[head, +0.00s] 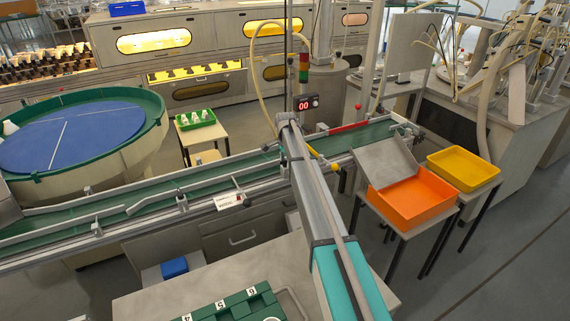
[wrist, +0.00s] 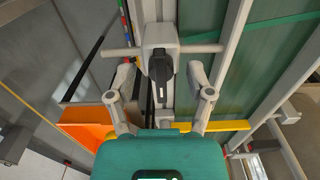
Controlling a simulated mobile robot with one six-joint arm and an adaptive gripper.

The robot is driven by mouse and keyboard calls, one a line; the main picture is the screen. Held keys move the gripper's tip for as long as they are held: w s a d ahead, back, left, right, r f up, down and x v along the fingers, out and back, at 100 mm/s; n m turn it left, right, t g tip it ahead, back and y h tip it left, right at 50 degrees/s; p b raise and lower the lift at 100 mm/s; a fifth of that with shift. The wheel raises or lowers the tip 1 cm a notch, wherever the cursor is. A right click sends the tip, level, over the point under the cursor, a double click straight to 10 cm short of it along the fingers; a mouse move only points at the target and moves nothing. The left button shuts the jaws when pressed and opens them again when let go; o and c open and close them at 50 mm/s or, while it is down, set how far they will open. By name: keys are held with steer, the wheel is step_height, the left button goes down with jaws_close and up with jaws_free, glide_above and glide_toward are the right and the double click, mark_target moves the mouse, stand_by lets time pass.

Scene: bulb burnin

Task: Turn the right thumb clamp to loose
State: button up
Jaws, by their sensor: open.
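In the wrist view a black thumb clamp knob (wrist: 161,68) sits on a rounded grey block with a pale crossbar through it. Its raised grip points roughly up and down the picture. My gripper (wrist: 159,95) is open and empty. In the head view my arm reaches across the conveyor (head: 80,225), and I cannot make out the gripper or this clamp there.
A yellow bar (wrist: 228,125) crosses behind the fingers. An orange tray (head: 411,197) and a yellow tray (head: 464,168) stand at right. A round blue-topped table (head: 75,135) is at left. A green rack (head: 238,306) lies on the front bench. Grey floor is open at far right.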

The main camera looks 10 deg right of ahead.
jaws_close()
steer(key=shift+a, duration=0.2)
steer(key=shift+d, duration=0.15)
